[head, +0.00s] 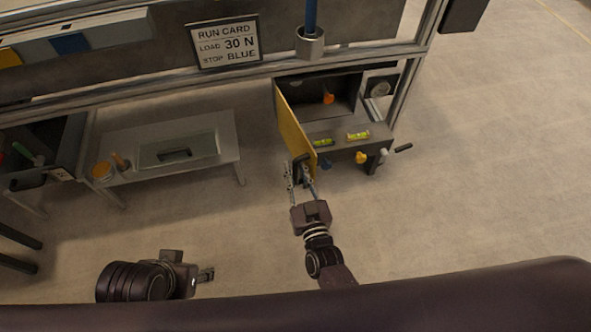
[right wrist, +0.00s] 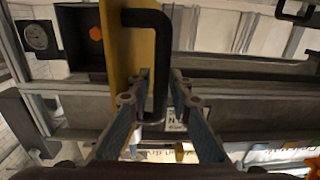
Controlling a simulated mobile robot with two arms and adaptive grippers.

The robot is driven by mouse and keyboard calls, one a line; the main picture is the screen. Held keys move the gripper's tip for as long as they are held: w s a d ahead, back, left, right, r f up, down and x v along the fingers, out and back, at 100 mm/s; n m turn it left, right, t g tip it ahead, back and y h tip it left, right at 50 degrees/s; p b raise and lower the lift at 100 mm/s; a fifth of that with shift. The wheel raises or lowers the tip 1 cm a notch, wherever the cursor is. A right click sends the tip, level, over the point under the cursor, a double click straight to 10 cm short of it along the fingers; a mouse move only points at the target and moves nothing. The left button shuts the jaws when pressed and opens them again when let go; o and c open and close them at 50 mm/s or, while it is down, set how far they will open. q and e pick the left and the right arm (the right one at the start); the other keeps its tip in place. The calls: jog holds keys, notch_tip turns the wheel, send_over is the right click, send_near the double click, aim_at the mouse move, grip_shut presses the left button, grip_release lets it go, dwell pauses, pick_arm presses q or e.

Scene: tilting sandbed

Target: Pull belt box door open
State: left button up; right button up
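The belt box (head: 345,88) is a dark open-fronted box at the back right of the head view. Its yellow door (head: 292,118) stands swung out from the left side of the opening, seen nearly edge-on. The black door handle (right wrist: 160,60) runs upright in the right wrist view. My right gripper (head: 302,182) has a finger on each side of the handle, and the fingertips appear to close against it. The exact contact is partly hidden. My left gripper (head: 206,274) is at the lower left, away from the door; its fingers are unclear.
A low grey table (head: 222,130) stands left of the door. A run card (head: 225,42) hangs above. The floor right of the box is clear.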

jog(key=s+d, duration=0.2)
jog(key=s, duration=1)
